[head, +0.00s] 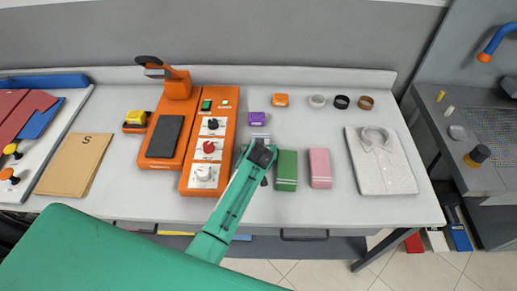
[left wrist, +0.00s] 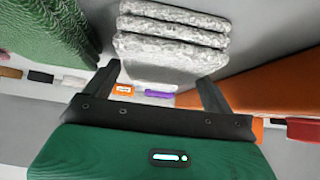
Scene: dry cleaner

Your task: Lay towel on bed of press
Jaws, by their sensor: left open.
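The orange press (head: 182,95) stands left of centre on the counter, with its lid raised and its dark flat bed (head: 164,136) bare. A folded green towel (head: 286,165) and a folded pink towel (head: 320,163) lie right of my left gripper (head: 260,154). In the left wrist view, a folded grey-white towel (left wrist: 170,42) shows between the fingers of the open left gripper (left wrist: 158,78); I cannot tell whether they touch it. My right gripper is out of view.
A control panel (head: 208,150) with knobs adjoins the press. Purple (head: 257,118) and orange (head: 280,100) small items and several rolls lie behind the towels. A folded shirt (head: 381,162) is at right, a brown folder (head: 75,164) at left. Counter between pink towel and shirt is clear.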

